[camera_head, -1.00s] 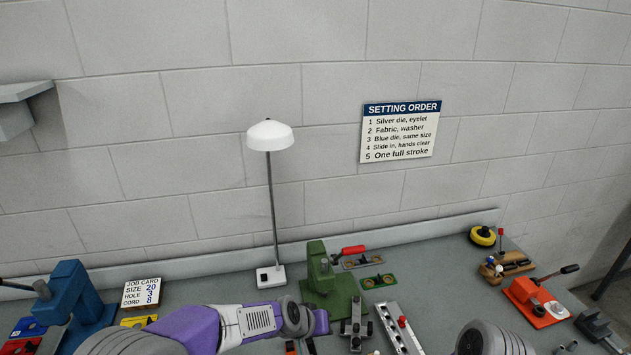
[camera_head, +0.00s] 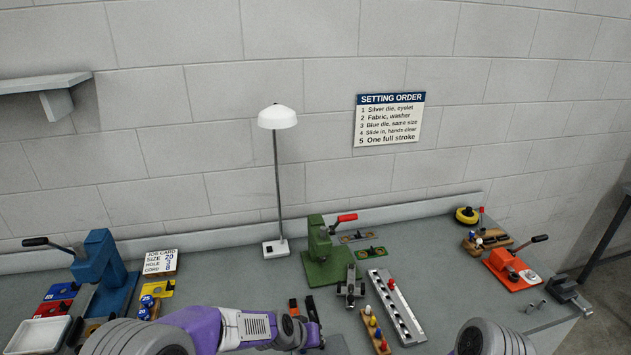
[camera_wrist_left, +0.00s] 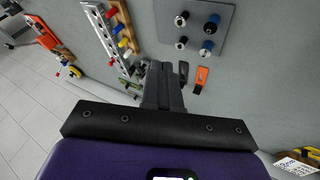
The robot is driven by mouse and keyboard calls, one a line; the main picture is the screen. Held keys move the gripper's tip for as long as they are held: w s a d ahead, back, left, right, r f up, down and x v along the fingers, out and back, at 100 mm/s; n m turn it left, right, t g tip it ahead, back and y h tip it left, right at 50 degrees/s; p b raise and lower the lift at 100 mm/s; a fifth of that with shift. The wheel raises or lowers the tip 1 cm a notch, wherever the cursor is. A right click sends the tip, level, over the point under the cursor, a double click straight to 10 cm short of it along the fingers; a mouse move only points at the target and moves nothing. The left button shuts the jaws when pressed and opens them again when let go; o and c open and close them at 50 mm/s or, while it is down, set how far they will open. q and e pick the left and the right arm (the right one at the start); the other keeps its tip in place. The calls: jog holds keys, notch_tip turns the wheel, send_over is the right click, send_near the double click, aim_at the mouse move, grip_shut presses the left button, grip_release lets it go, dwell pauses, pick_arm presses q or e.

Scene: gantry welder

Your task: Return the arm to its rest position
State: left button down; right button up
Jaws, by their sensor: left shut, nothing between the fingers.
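My left arm (camera_head: 195,327), purple and grey, reaches in from the lower left over the bench in the head view, its wrist near the bottom middle. Its fingers cannot be made out there. In the left wrist view my left gripper (camera_wrist_left: 161,82) is shut and empty, above the grey bench top. An orange-handled tool (camera_wrist_left: 200,79) and a black-handled one lie beside its tips in that view. Only a grey rounded part of my right arm (camera_head: 488,338) shows at the bottom right of the head view; its gripper is out of frame.
A green press (camera_head: 325,258), a slotted metal rail (camera_head: 396,306) and a wooden peg rack (camera_head: 375,330) stand near the left wrist. A blue press (camera_head: 101,268) is at left, an orange one (camera_head: 512,268) at right. A white lamp (camera_head: 277,117) stands behind.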

pick_arm(q)
jog(key=s+a+f+n+g, duration=0.1)
jog(key=s+a+f, duration=0.25)
jog(key=f, duration=0.25)
jog(key=s+a+f+g+y, duration=0.1)
jog(key=s+a+f, duration=0.1)
jog(key=s+f, duration=0.3)
jog(key=s+a+f+n+g, duration=0.1)
jog(key=s+a+f, duration=0.2)
jog(key=f, duration=0.4)
jog(key=s+f+g, duration=0.1)
jog(key=s+f, duration=0.4)
jog(key=s, duration=0.5)
notch_tip(320, 180, down, 10)
jog(key=b, duration=1)
jog(key=shift+a+r+n+h, duration=0.2)
jog(key=shift+a+n+h, duration=0.1)
jog(key=shift+a, duration=0.05)
pick_arm(e)
notch_tip(320, 180, down, 10)
jog(key=w, duration=0.1)
jog(key=shift+f, duration=0.15)
